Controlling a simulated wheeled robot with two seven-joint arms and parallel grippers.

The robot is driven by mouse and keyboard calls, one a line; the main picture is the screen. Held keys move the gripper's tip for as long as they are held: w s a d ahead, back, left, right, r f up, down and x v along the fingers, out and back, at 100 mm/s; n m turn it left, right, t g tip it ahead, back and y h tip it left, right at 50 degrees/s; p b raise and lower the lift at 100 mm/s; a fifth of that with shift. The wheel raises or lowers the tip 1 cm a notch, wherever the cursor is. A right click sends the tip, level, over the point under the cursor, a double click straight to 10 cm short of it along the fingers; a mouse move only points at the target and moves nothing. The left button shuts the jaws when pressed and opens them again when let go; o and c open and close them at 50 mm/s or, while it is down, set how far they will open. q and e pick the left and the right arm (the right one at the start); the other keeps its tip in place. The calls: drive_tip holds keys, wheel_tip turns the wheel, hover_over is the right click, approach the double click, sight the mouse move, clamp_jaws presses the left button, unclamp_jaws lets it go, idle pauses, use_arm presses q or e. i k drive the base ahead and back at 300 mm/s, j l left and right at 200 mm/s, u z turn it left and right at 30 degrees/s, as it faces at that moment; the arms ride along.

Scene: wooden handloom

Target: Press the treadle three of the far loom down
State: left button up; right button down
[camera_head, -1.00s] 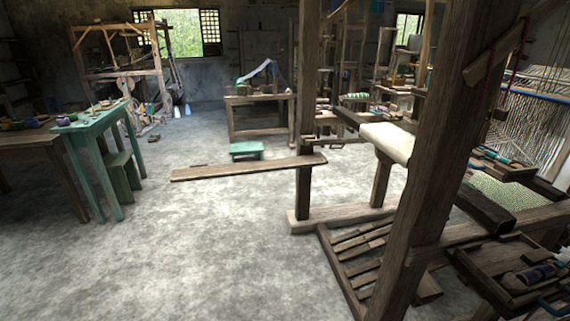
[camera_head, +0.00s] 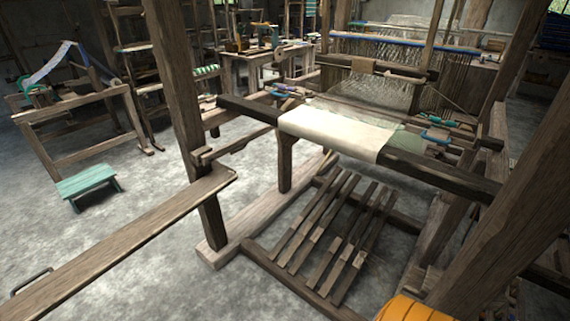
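A wooden loom stands in front of me, with pale cloth (camera_head: 335,134) wound over its dark front beam (camera_head: 455,181). Under it, near the floor, several long narrow wooden treadles (camera_head: 327,235) lie side by side in a low frame (camera_head: 295,292). They slant from the upper right to the lower left, with gaps between them. Lighter patches show on some of them. I see no number marks, so I cannot tell which is treadle three. The frames do not make clear whether this is the far loom. Neither of my grippers is in view.
A long wooden bench board (camera_head: 125,245) runs from lower left to the loom's left post (camera_head: 178,90). A thick post (camera_head: 515,200) blocks the right side. An orange ribbed object (camera_head: 415,309) is at the bottom edge. A green stool (camera_head: 88,184) stands left. Grey floor is open between.

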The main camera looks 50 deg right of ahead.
sight(327, 259)
drive_tip(key=i+z, duration=0.7)
drive_tip(key=z, duration=0.25)
drive_tip(key=i+j+z, duration=0.2)
drive_tip(key=z, duration=0.25)
drive_tip(key=i+z, duration=0.3)
drive_tip(key=z, duration=0.2)
drive_tip(key=i+j+z, duration=0.2)
drive_tip(key=i+z, duration=0.25)
drive_tip(key=i+j+z, duration=0.15)
drive_tip(key=z, duration=0.35)
